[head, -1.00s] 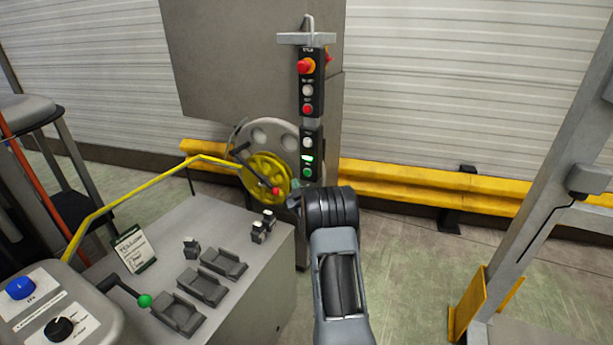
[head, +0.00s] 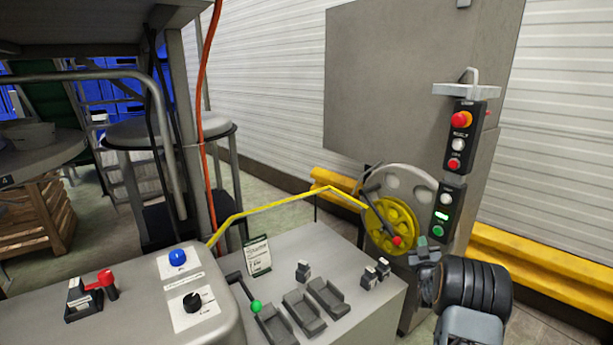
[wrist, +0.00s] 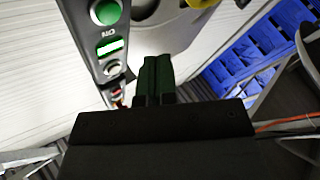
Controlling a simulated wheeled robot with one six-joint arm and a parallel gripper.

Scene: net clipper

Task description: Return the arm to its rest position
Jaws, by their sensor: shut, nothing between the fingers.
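My arm (head: 475,290) reaches up from the lower right of the head view, its dark ribbed wrist part in front of the grey cabinet. My gripper (head: 424,246) is at its tip, just below the lower button box (head: 446,210) and right of the yellow wheel (head: 390,225). In the wrist view the two dark green fingers (wrist: 155,68) are together with nothing between them. The button box (wrist: 103,40), with its green button and lit green display, is close to the left of the fingers there. I cannot tell the exact gap.
A grey console (head: 330,245) with levers, knobs and grey trays stands left of my arm. A yellow bent rod (head: 275,203) runs above it to the wheel. A yellow barrier (head: 540,275) lies along the wall at right. Shelving and a round table (head: 35,148) stand at left.

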